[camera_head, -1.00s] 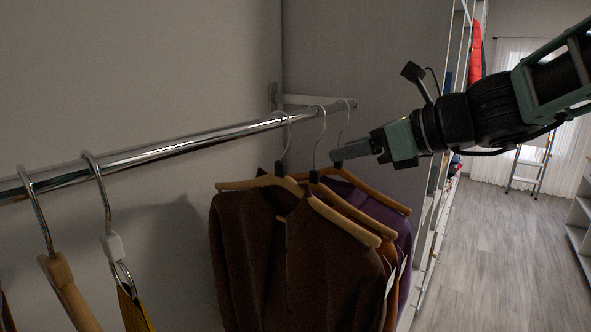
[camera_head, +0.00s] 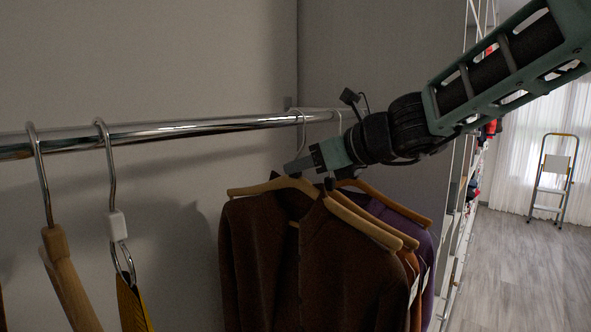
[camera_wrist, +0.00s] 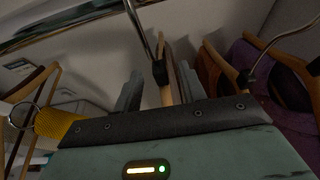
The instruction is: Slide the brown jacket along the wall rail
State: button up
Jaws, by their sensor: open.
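The brown jacket (camera_head: 265,260) hangs on a wooden hanger (camera_head: 265,187), frontmost of a close group on the rail (camera_head: 215,124). My gripper (camera_head: 297,166) is open at the top of this group, by the front hanger's neck. In the wrist view, a hanger's black neck piece (camera_wrist: 160,73) and wooden part stand between my spread fingers (camera_wrist: 158,90), with the metal hook rising above. This appears to be the brown jacket's hanger. The brown cloth is not clearly seen in the wrist view. In the head view, my gripper and arm hide part of the hooks.
An orange-brown garment (camera_head: 411,275) and a purple one (camera_head: 425,250) hang close behind the jacket. A stepladder (camera_head: 553,180) stands far right.

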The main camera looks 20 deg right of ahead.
jog(key=shift+x, duration=1.4)
grip_shut()
jog(key=s+a+b, duration=0.4)
jog(key=s+a, duration=0.4)
jog(key=a, duration=0.3)
dwell(0.6)
grip_release()
